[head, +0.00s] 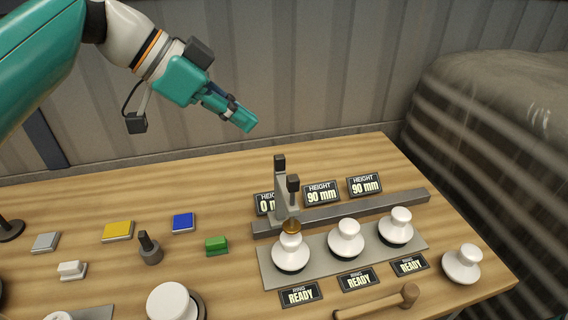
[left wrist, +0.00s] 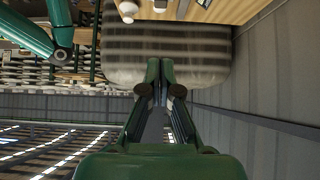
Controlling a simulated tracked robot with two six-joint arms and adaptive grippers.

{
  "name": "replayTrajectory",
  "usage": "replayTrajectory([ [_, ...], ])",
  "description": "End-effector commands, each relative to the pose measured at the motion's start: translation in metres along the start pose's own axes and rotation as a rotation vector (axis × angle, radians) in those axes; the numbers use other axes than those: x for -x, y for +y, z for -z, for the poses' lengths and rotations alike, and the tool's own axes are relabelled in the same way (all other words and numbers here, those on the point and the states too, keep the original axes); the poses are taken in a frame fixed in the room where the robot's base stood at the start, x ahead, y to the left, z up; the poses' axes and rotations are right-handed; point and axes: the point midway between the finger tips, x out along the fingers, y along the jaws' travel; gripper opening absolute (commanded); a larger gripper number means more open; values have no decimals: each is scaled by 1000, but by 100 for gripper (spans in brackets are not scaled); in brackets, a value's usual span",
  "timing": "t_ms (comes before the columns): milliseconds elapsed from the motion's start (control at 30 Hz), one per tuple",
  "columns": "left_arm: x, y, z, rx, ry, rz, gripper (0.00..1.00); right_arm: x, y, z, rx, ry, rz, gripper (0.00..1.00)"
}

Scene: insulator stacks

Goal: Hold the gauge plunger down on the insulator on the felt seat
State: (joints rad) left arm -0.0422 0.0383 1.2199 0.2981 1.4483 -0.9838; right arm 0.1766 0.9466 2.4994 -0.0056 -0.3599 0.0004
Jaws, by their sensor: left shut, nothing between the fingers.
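The gauge (head: 282,192) stands on a grey rail at the back of the right half of the table, with a dark-knobbed plunger (head: 293,184). A brass piece (head: 291,226) is at the top of the leftmost white insulator (head: 291,253); I cannot tell whether it touches. That insulator stands on a long grey plate (head: 320,265); a felt seat is not clearly visible under it. My left gripper (head: 250,125) is shut and empty, high above the table, left of and behind the gauge. It also shows shut in the left wrist view (left wrist: 160,68). My right gripper is in neither view.
Two more insulators (head: 346,239) (head: 396,226) stand on the plate, another (head: 462,264) right of it. Height signs (head: 321,193) stand behind; the left one is partly hidden. A wooden mallet (head: 385,303) lies in front. Coloured blocks (head: 183,222) lie left.

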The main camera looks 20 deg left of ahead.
Motion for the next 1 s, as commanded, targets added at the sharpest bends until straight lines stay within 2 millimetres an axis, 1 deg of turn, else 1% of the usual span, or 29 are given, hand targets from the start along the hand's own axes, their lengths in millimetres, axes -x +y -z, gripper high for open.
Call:
replayTrajectory([
  [167, -19, 1, -1, 1, -2, -2, 0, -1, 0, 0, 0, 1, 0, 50],
  [267, -36, 1, -1, 0, -3, -3, 0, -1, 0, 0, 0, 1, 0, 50],
  [533, -91, 1, 0, 2, -3, -3, 0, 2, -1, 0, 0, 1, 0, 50],
  [600, -102, 0, -5, 4, -3, -1, 0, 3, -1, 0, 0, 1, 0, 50],
  [700, -111, 0, -16, 5, -2, 0, 0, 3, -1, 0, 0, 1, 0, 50],
  [800, -119, 0, -24, 4, -2, 1, 0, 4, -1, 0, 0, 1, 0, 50],
  [1000, -124, 0, -29, 3, 0, 1, 0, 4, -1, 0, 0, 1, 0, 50],
])
